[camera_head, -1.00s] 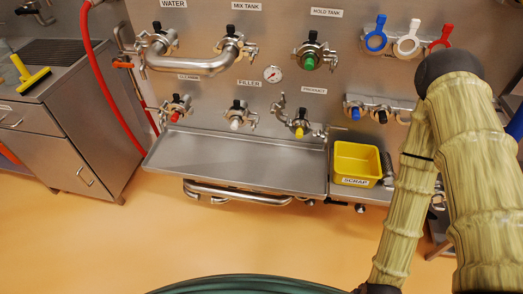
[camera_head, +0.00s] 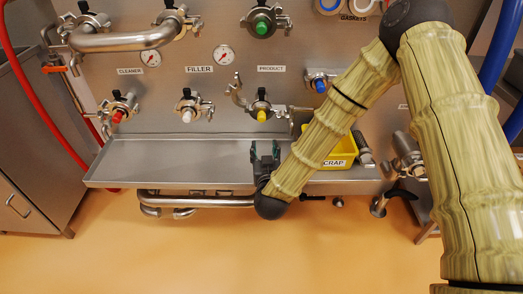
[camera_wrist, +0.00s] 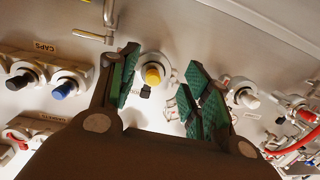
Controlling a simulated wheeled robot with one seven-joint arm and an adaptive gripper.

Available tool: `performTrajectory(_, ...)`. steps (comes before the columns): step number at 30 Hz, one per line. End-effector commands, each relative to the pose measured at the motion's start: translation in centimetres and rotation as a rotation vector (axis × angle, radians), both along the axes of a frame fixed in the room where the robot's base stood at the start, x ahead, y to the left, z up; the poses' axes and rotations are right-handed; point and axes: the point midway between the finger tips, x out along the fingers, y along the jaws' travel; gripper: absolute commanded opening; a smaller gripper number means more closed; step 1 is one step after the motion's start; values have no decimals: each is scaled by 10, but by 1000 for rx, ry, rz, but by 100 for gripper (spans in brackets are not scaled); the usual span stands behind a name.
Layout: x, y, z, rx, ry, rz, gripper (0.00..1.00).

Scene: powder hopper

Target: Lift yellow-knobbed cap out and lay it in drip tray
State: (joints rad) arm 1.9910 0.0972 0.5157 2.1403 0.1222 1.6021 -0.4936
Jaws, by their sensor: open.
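The yellow-knobbed cap (camera_head: 262,115) sits in the clamped port under the PRODUCT label on the steel panel. Its clamp handle sticks up to the left. In the wrist view the yellow knob (camera_wrist: 153,74) shows between my fingers, beyond their tips. My gripper (camera_head: 264,150) is open and empty, below and in front of this port, over the drip tray. The wrist view shows its green-padded fingers (camera_wrist: 160,85) spread apart. The drip tray (camera_head: 180,150) is a long, shallow steel trough under the ports, with nothing seen lying in it.
Red-knobbed (camera_head: 117,116) and white-knobbed (camera_head: 187,115) caps sit in ports to the left. A blue-knobbed cap (camera_head: 320,86) is at right. A steel pipe (camera_head: 195,201) runs below the tray.

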Motion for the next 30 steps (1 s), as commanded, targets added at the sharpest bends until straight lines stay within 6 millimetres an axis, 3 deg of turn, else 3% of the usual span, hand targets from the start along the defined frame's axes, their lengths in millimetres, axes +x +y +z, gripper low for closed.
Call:
performTrajectory(4, 17, 8, 26, 4, -112, -44, 48)
performTrajectory(8, 23, 10, 38, 3, -148, -62, 48)
performTrajectory(14, 36, 10, 41, 4, -152, -64, 48)
performTrajectory(30, 95, 10, 44, 4, -150, -62, 48)
